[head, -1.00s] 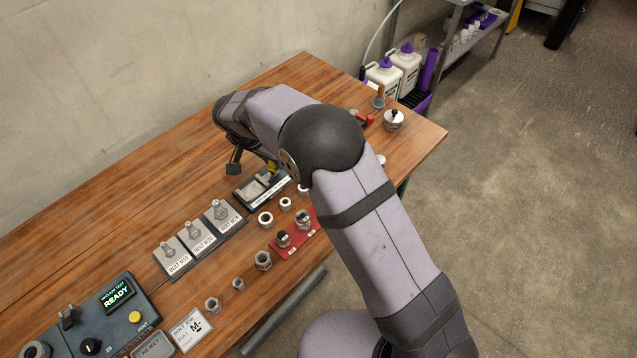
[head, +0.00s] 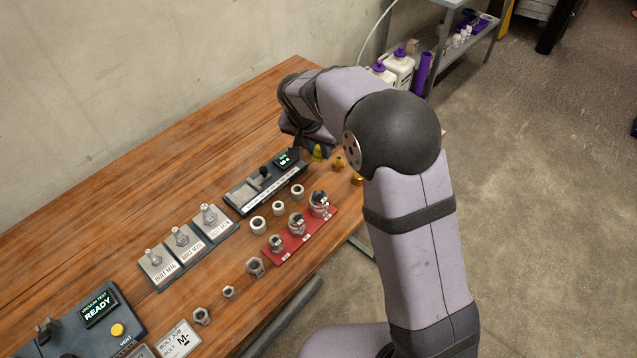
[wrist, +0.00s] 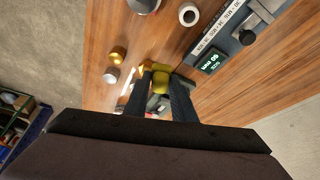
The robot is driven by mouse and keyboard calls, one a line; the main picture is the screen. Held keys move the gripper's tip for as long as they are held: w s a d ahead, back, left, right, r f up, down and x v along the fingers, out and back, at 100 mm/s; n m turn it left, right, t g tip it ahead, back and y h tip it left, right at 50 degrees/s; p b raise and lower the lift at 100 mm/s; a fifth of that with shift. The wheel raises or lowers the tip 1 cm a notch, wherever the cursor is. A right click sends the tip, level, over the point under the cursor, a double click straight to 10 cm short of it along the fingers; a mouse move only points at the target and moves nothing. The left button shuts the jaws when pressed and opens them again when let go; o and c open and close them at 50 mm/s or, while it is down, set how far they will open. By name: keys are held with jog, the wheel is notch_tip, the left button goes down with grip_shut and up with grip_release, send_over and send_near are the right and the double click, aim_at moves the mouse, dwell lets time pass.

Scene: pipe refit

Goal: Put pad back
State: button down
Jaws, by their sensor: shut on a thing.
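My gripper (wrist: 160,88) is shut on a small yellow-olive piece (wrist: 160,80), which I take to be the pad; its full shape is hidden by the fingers. In the head view the yellow piece (head: 318,152) shows below my wrist, just right of a dark gauge block with a green display (head: 287,159). That display also shows in the wrist view (wrist: 212,60), to the right of the fingers. I cannot tell whether the piece touches the bench.
Brass pieces (head: 338,163) stand close to the right of my gripper. White rings (head: 278,208), a red tray (head: 283,251) with several fittings, and bolt plates (head: 182,243) lie toward the left. The rear left of the wooden bench (head: 150,190) is clear.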

jog(key=shift+n, duration=0.4)
jog(key=p, duration=0.2)
send_near(320, 179)
jog(key=shift+x, duration=2.65)
jog(key=shift+w+d+f, duration=0.1)
jog(key=shift+f, duration=0.05)
jog(key=shift+f+b, duration=0.2)
jog(key=shift+b, duration=0.3)
jog(key=c, duration=1.5)
grip_release()
jog(key=shift+r, duration=0.2)
jog(key=shift+r+p, duration=0.15)
jog(key=shift+p, duration=0.2)
jog(key=b+v, duration=0.2)
jog(key=v, duration=0.9)
jog(key=shift+s+r+b, duration=0.2)
jog(key=shift+r+b, duration=0.15)
jog(key=shift+r, duration=0.05)
